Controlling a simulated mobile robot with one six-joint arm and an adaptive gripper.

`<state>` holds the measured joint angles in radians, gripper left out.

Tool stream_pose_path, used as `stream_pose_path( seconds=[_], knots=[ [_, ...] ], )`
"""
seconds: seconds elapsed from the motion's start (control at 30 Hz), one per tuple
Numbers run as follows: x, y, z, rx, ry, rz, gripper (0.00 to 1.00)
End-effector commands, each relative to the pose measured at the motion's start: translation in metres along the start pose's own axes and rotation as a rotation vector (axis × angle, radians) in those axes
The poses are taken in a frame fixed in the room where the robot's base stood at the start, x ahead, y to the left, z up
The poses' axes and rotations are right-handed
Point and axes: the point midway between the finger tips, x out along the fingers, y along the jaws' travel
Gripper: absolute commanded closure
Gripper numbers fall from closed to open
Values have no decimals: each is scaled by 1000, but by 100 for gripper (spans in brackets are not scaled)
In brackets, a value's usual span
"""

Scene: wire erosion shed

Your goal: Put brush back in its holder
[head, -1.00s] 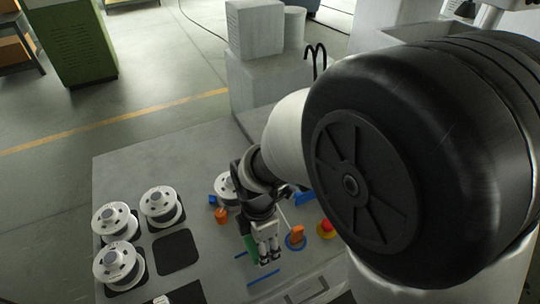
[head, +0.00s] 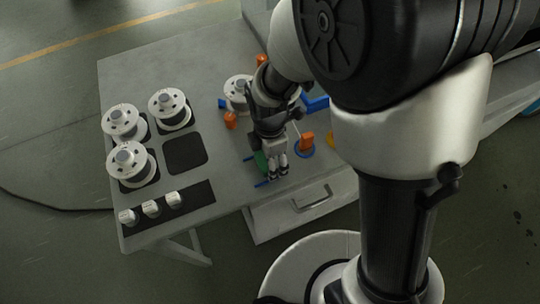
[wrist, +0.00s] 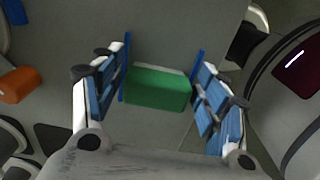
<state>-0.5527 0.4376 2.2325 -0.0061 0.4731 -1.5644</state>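A green block (wrist: 158,90), perhaps the brush's body, lies between the two fingers of my gripper (wrist: 160,88) in the wrist view. The finger pads come close to its two ends; whether they press on it is unclear. No bristles show. A thin blue strip stands by each end of the block: left strip (wrist: 126,66) and right strip (wrist: 198,66). They may belong to the holder. In the head view my gripper (head: 277,168) points down over the table's front, with the green block (head: 261,160) partly hidden beside it.
An orange piece with a blue ring (head: 305,142) is right of my gripper. A drawer with a handle (head: 311,198) is below the front edge.

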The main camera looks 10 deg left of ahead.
Motion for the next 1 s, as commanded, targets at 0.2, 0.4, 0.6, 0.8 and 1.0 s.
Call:
stream_pose_path(
  seconds=[0.2,0.4,0.6,0.8,1.0],
  knots=[
    [0,0,0,0,0,1,22],
    [-1,0,0,0,0,1,22],
    [-23,1,0,0,0,5,22],
    [-67,1,0,0,0,6,22],
    [-103,1,0,0,0,4,22]
  ],
)
